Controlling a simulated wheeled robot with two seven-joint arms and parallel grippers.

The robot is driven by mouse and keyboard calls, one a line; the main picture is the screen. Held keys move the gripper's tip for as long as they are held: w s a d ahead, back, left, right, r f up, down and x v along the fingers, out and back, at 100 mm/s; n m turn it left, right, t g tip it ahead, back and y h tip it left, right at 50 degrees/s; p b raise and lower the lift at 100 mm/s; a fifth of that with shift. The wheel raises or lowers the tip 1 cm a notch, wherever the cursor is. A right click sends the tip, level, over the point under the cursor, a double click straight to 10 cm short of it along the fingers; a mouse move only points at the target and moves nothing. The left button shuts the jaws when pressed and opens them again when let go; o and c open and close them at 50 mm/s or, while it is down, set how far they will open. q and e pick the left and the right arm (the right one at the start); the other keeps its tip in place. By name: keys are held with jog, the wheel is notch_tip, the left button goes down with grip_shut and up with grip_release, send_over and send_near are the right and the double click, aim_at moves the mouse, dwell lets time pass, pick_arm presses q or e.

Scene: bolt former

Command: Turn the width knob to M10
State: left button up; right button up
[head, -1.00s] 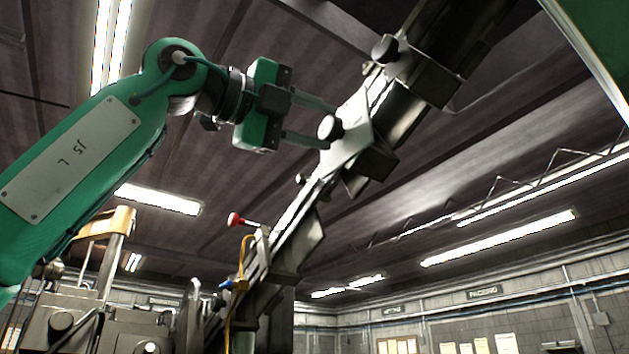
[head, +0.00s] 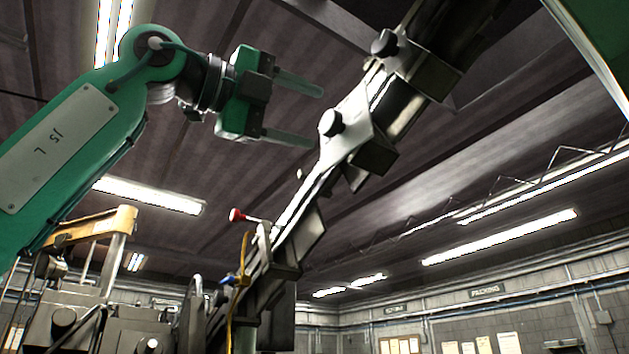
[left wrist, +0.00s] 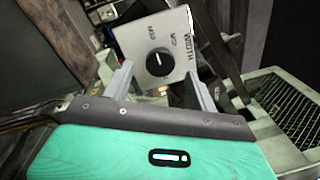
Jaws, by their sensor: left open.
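The width knob (head: 331,122) is a dark round knob on a pale plate (head: 352,138) on the sloping chute in the head view. In the left wrist view the knob (left wrist: 158,62) shows black on the light plate (left wrist: 133,36), beside the word WIDTH and small size marks. I cannot read the marks or the pointer surely. My left gripper (head: 316,117) is open and empty, its fingers pointing at the plate from the left, just short of the knob. In the left wrist view its fingers (left wrist: 158,84) stand apart below the knob. My right gripper is not in view.
Another dark knob (head: 384,43) sits higher on the chute. A red-tipped lever (head: 237,215) and a yellow hose (head: 243,260) are lower down. Grey machinery (head: 75,318) stands at the lower left.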

pick_arm(q)
jog(key=r+b+v, duration=0.1)
jog(key=b+v, duration=0.1)
jog(key=v, duration=0.9)
jog(key=shift+a+f, duration=0.15)
jog(key=shift+f, duration=0.3)
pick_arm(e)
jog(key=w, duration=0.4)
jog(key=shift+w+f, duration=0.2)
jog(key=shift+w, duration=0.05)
